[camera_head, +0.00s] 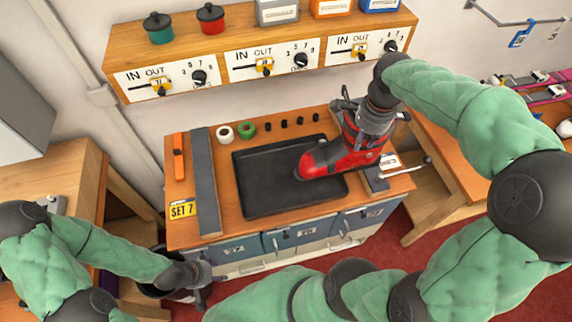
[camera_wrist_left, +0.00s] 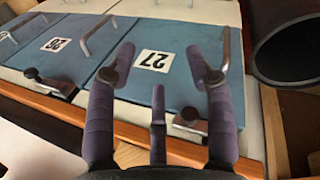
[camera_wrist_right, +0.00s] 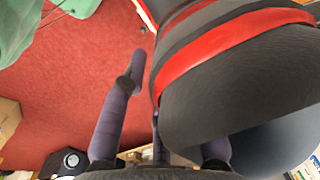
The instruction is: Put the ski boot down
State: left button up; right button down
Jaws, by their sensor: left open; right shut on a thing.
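The ski boot (camera_head: 335,155) is red with a dark upper part, its toe pointing left over the right part of a black tray (camera_head: 262,205). I cannot tell whether its sole touches the tray. My right gripper (camera_head: 378,105) is shut on the boot's upper part from above. In the right wrist view the boot's dark cuff with a red band (camera_wrist_right: 235,75) fills the right side and partly hides the fingers. My left gripper (camera_head: 205,285) is open and empty, low in front of the bench. In the left wrist view its purple fingers (camera_wrist_left: 168,75) face the blue drawer fronts.
On the wooden bench (camera_head: 222,190) are a grey bar (camera_head: 204,180), an orange tool (camera_head: 179,158), tape rolls (camera_head: 247,130) and a "SET 7" card (camera_head: 182,209). A shelf with dials (camera_head: 262,66) hangs behind. A dark round bin (camera_wrist_left: 288,45) is beside my left gripper.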

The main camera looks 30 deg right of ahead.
jog(key=w+a+f, duration=0.1)
jog(key=a, duration=0.1)
jog(key=w+a+f, duration=0.1)
jog(key=w+a, duration=0.1)
jog(key=a, duration=0.1)
jog(key=w+a+f, duration=0.1)
jog(key=a, duration=0.1)
jog(key=shift+w+a+f, duration=0.25)
jog(key=shift+a+f, duration=0.1)
send_over(306, 167)
jog(key=d, duration=0.2)
jog(key=f, duration=0.4)
jog(key=shift+s+a+f+b, duration=0.15)
jog(key=shift+s+a+b, duration=0.1)
jog(key=shift+s+b, duration=0.05)
jog(key=shift+w+a+f, duration=0.25)
jog(key=shift+a+f, duration=0.3)
jog(key=shift+f, duration=0.15)
jog(key=shift+w+a+f, duration=0.1)
jog(key=shift+f, duration=1.55)
jog(key=shift+f+b, duration=0.1)
jog(key=shift+b, duration=0.25)
jog(key=c, duration=1)
grip_release()
jog(key=shift+a+f, duration=0.1)
jog(key=shift+o, duration=0.2)
